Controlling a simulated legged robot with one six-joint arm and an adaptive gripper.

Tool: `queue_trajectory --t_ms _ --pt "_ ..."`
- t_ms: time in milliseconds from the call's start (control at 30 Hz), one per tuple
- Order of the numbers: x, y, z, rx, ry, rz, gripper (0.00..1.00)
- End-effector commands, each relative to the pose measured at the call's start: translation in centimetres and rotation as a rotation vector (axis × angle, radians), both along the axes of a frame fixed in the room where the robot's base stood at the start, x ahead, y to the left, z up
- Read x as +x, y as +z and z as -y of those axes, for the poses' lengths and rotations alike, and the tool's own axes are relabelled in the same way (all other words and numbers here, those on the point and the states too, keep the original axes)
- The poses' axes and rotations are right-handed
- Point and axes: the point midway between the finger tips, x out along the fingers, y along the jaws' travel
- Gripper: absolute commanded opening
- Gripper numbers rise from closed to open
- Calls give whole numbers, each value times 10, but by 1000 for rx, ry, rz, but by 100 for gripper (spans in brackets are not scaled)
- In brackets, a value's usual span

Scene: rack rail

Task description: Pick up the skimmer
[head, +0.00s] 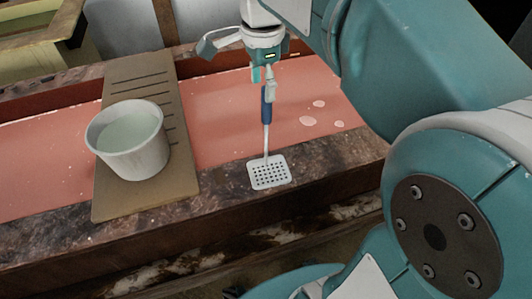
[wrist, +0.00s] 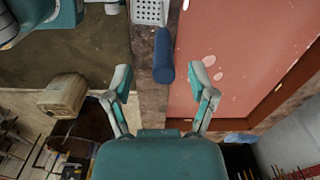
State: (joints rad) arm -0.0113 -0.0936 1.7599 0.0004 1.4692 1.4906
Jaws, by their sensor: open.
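The skimmer has a blue handle (head: 266,104), a thin pale stem and a square white perforated head (head: 269,173) over the stone front edge. In the wrist view the blue handle (wrist: 163,55) points towards my gripper, with the perforated head (wrist: 148,11) at the top edge, partly cut off. My gripper (head: 263,82) is at the handle's upper end. In the wrist view my gripper (wrist: 162,80) is open, its fingers spread to either side of the handle's end, with a gap on both sides. I cannot tell its exact depth relative to the handle.
A white pot (head: 130,142) with pale contents stands on a brown slotted board (head: 155,190) left of the skimmer. The reddish basin surface (head: 222,128) has pale spots and lies behind the stone ledge (head: 335,150). A pale brown object (wrist: 63,95) shows lower left in the wrist view.

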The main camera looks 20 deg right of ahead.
Motion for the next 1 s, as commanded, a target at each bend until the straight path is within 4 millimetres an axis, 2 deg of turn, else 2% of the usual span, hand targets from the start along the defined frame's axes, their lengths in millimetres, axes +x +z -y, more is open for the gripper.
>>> queue_trajectory --t_ms 400,667,700,767,800,833,1000 --pt "5 -51 4 0 -1 -1 72" --pt "5 -53 4 0 -1 1 72" --pt "5 -53 4 0 0 1 55" --pt "5 -53 4 0 0 1 28" --pt "5 -53 4 0 0 1 10" --pt "5 -53 4 0 0 1 0" --pt "5 -53 4 0 0 0 0"
